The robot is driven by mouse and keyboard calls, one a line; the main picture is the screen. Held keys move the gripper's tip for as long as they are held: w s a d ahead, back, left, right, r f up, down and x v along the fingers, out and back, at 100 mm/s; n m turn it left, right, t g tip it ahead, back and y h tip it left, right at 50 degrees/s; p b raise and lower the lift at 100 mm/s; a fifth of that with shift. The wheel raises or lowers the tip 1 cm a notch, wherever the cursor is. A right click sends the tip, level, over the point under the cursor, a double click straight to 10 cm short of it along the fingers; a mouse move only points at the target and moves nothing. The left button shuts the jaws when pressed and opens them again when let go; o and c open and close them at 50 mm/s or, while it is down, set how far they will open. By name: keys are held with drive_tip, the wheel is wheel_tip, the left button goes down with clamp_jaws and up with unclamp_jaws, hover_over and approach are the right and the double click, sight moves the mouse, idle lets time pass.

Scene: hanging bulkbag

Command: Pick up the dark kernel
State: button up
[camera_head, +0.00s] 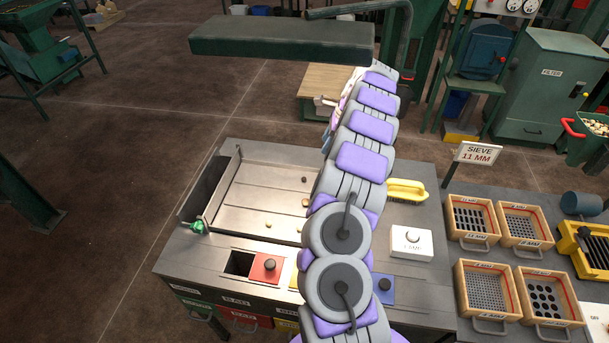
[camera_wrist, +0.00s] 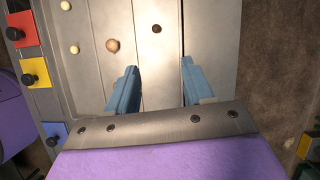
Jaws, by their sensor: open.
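The dark kernel (camera_wrist: 157,29) is a small dark brown piece on the metal sorting tray (camera_wrist: 90,95) in the wrist view. It also shows in the head view (camera_head: 304,180), just left of my arm. My gripper (camera_wrist: 160,78) is open and empty, its two blue-grey fingers pointing toward the kernel. The kernel lies beyond the fingertips, roughly in line with the gap between them. My arm hides the right part of the tray in the head view.
Red (camera_head: 266,267) and blue (camera_head: 382,289) knobbed covers sit along the bench front; a dark opening (camera_head: 240,262) is beside the red one. A yellow brush (camera_head: 405,190) and a white lamp box (camera_head: 411,243) stand right of my arm. Several sieves (camera_head: 472,219) fill the right bench.

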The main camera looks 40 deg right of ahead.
drive_tip(key=b, duration=0.3)
hover_over(306, 177)
drive_tip(key=s+d, duration=0.2)
wheel_tip(306, 177, down, 11)
drive_tip(key=shift+w+d+r, duration=0.1)
drive_tip(key=shift+w+d, duration=0.05)
drive_tip(key=shift+w+a+f, duration=0.1)
drive_tip(key=shift+a+f, duration=0.15)
drive_tip(key=shift+a, duration=0.3)
drive_tip(key=b+x, duration=0.1)
drive_tip(key=x, duration=0.3)
drive_tip(key=shift+a+f, duration=0.15)
drive_tip(key=shift+f, duration=0.25)
drive_tip(key=shift+d, duration=0.3)
drive_tip(key=shift+a, duration=0.2)
drive_tip(key=c, duration=0.5)
clamp_jaws()
